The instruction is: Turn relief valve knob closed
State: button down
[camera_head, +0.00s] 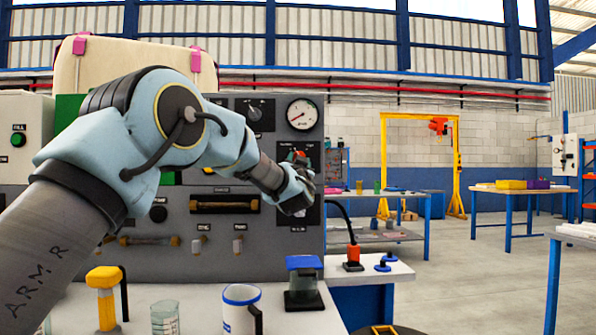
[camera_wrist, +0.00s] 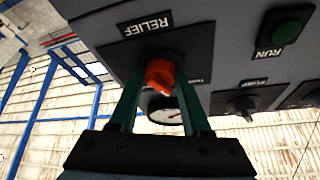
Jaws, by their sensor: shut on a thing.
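The relief valve knob (camera_wrist: 160,77) is orange-red and sits on a dark plate marked RELIEF, which appears upside down in the wrist view. My gripper (camera_wrist: 160,84) has its two green fingers on either side of the knob and is shut on it. The finger contacts are partly hidden by the plate's shadow. In the head view, my arm reaches across the grey panel (camera_head: 262,238), and a bit of the red knob (camera_head: 300,155) shows above my wrist, below the gauge. The knob's exact angle is hard to read.
A round gauge (camera_head: 302,114) is above the knob. A green RUN button (camera_wrist: 286,32) and a black knob (camera_wrist: 242,105) are nearby. On the bench in front stand a mug (camera_head: 240,310), a blue-topped jar (camera_head: 304,283) and a yellow-topped item (camera_head: 105,298). Open floor lies to the right.

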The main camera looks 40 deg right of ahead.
jog(key=shift+s+d+n+t+y+b, duration=0.1)
jog(key=shift+n+t+y+b, duration=0.3)
jog(key=shift+n, duration=1.05)
jog(key=shift+d+n+t+y+b, duration=0.15)
jog(key=shift+n+t+y, duration=0.4)
jog(key=shift+n, duration=0.9)
jog(key=shift+a, duration=0.1)
jog(key=shift+c, duration=1.8)
grip_release()
jog(key=b+v, duration=0.1)
jog(key=v, duration=1)
jog(key=shift+b, duration=0.3)
jog(key=shift+f, duration=0.1)
